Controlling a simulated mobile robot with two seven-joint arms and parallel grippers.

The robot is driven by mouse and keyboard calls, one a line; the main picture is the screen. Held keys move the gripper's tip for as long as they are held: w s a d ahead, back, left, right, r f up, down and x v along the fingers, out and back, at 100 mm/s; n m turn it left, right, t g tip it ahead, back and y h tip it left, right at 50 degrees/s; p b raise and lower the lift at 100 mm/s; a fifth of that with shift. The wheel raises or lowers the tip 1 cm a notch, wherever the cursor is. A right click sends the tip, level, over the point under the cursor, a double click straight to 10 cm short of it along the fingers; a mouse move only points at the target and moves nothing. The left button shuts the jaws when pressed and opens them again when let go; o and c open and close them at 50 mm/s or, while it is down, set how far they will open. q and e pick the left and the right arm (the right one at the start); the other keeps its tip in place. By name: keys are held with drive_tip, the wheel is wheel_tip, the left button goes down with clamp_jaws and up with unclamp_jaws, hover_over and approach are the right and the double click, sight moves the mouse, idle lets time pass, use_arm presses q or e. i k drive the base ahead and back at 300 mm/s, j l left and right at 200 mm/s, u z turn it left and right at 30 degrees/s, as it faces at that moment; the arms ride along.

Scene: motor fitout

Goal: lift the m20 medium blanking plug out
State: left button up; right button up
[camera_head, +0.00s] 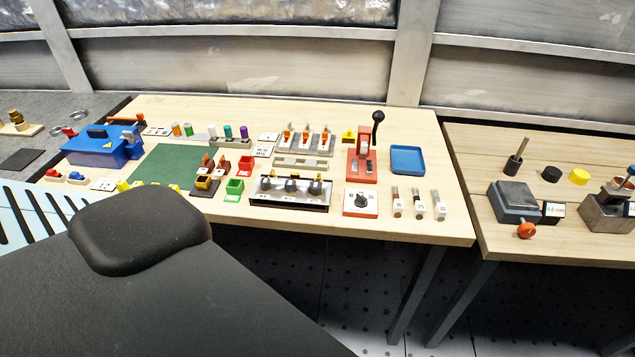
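I cannot single out the m20 medium blanking plug at this size; the labels are too small to read surely. A dark box (291,199) with several round black parts along its top, including a middle one (291,185), stands near the front edge of the wooden bench. Behind it, small coloured cylinders, one of them purple (244,131), stand in a pale rack. Neither of my grippers is in view. A dark rounded part of my own body fills the lower left and hides the bench's front left.
The wooden bench (420,195) also carries a blue toolbox (98,147), a green mat (160,166), a red lever press (362,163) and an empty blue tray (407,160). A second bench (590,239) stands right, across a narrow gap. Bare wood shows around the blue tray.

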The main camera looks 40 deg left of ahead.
sight(291, 184)
drive_tip(key=i+l, duration=0.4)
drive_tip(key=l, duration=0.15)
drive_tip(key=u, duration=2.6)
